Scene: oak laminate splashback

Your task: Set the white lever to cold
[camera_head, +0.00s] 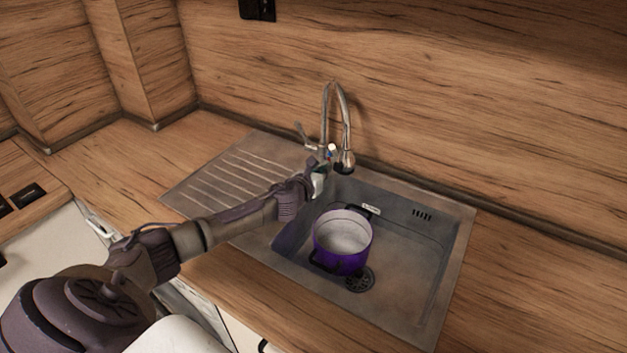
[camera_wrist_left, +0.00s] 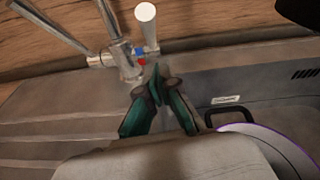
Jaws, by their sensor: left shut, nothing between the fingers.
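The metal tap (camera_head: 328,115) stands behind the sink with its curved spout over the basin. The white lever (camera_head: 331,149) is a short stick with a white end on the tap's body; in the left wrist view the white lever (camera_wrist_left: 147,25) points up, with a blue mark (camera_wrist_left: 139,52) and a red mark (camera_wrist_left: 142,62) at its base. My left gripper (camera_head: 319,176) is shut and empty, just in front of the tap. In the wrist view its closed fingertips (camera_wrist_left: 157,78) are just below the lever's base; I cannot tell whether they touch. My right gripper is out of view.
A purple pot (camera_head: 341,245) stands in the sink basin (camera_head: 415,255), right of my left gripper. A second, metal handle (camera_head: 303,133) sticks out on the tap's left side. The ribbed drainboard (camera_head: 235,170) is clear. The wooden splashback (camera_head: 460,110) rises close behind the tap.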

